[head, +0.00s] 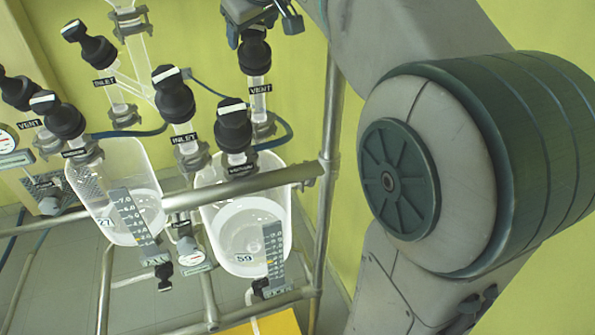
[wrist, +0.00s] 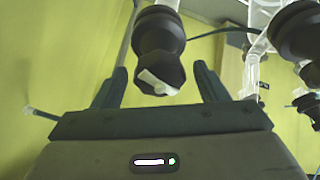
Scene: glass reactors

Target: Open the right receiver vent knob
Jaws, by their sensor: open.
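The right receiver vent knob (head: 255,55) is black and sits above a VENT label on the glass neck of the right vessel (head: 245,225), marked 59. My gripper (head: 262,24) is at the top of this knob in the head view and partly hides its cap. In the wrist view a black faceted knob (wrist: 160,72) with a slanted white bar on its end sits between the two spread fingers of my gripper (wrist: 161,69). Gaps show on both sides, so the fingers look apart from it.
INLET knob (head: 173,95) and another black knob (head: 233,127) stand close by at left. The left vessel (head: 118,190) carries more knobs. A metal rail (head: 240,182) crosses in front, and an upright post (head: 330,150) stands right of the vent.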

